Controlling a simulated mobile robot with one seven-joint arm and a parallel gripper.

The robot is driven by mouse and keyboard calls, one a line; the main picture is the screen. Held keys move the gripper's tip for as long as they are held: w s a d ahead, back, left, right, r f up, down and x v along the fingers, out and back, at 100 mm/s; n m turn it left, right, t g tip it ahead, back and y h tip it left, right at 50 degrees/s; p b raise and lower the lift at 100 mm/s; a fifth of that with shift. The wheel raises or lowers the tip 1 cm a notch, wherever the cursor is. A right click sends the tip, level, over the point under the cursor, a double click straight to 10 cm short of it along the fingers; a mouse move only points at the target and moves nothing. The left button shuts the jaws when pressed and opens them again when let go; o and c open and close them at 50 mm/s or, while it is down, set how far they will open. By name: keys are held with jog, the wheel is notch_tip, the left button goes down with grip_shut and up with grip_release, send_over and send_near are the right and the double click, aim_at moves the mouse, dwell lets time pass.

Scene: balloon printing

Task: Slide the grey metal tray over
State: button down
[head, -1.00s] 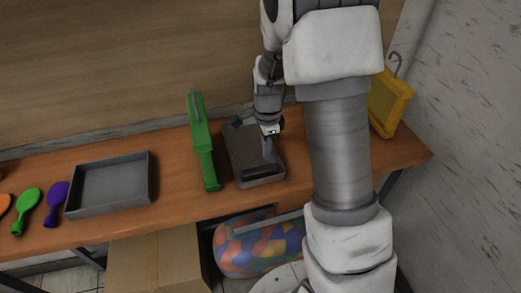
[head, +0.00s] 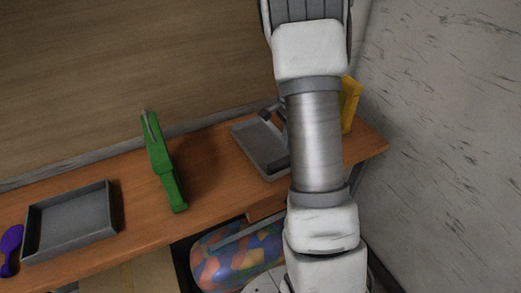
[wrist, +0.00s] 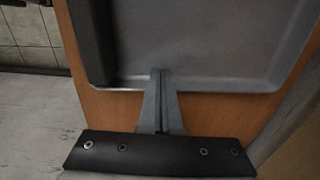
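A grey metal tray (head: 247,137) lies on the wooden table right of the green upright device (head: 160,165). My arm covers its right part in the head view. In the wrist view the tray (wrist: 200,45) fills the upper middle, with its rim and inner floor showing. My gripper (wrist: 163,75) has its two fingers together, their tips over the tray's near edge. I cannot tell whether they touch it. In the head view my gripper is mostly hidden by my arm. A second grey tray (head: 70,222) lies left of the green device.
A purple balloon (head: 11,245) lies at the far left. A yellow object (head: 350,105) stands at the back right, partly behind my arm. A colourful patterned bundle (head: 235,258) is below the table. Bare tabletop shows left of the right tray.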

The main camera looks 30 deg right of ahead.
jog(key=d, duration=0.8)
